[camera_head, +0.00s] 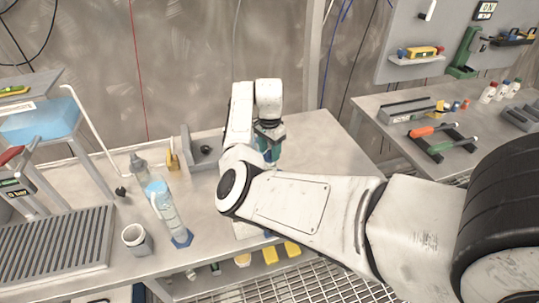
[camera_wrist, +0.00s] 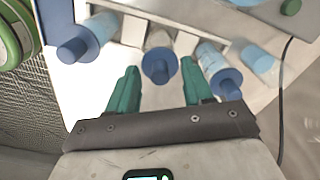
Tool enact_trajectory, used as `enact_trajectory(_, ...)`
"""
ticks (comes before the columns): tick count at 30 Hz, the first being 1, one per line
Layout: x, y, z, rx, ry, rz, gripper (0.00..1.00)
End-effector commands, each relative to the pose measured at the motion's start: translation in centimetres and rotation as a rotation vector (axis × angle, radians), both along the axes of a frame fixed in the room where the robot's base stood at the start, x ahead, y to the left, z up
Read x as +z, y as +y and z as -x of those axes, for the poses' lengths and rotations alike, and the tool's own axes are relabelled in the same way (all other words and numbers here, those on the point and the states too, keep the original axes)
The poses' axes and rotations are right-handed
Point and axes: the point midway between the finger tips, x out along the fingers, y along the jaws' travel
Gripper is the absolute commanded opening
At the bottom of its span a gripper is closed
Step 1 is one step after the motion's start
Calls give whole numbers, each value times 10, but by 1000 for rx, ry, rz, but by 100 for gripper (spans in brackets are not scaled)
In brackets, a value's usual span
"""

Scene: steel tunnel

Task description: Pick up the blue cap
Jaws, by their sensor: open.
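In the wrist view, several blue caps sit on the ends of pale cylinders by a light rack. A middle blue cap (camera_wrist: 160,66) lies just beyond and between the green fingertips of my gripper (camera_wrist: 159,70). Another blue cap (camera_wrist: 76,49) is to the left and a third (camera_wrist: 227,84) is to the right, beside the right finger. My gripper is open, with nothing held between its fingers. In the head view, my gripper (camera_head: 269,146) points down over the workbench, and my arm hides most of what is beneath it.
The workbench (camera_head: 203,215) holds a clear bottle (camera_head: 170,213), a small grey cup (camera_head: 137,239) and a grey bracket (camera_head: 200,150). A ribbed tray (camera_head: 55,247) lies at left. A second table with tools (camera_head: 440,130) stands at right. Bench surface shows bare around the bottle.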

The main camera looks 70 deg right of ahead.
Motion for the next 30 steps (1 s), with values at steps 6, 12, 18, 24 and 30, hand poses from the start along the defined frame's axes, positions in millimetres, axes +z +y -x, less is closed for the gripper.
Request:
enact_trajectory(6,-6,0,0,0,0,-1,51)
enact_trajectory(12,-5,0,0,0,0,-1,40)
enact_trajectory(18,-5,0,0,0,0,-1,21)
enact_trajectory(24,-5,0,0,0,-1,-1,6)
enact_trajectory(30,-5,0,0,0,-1,-1,6)
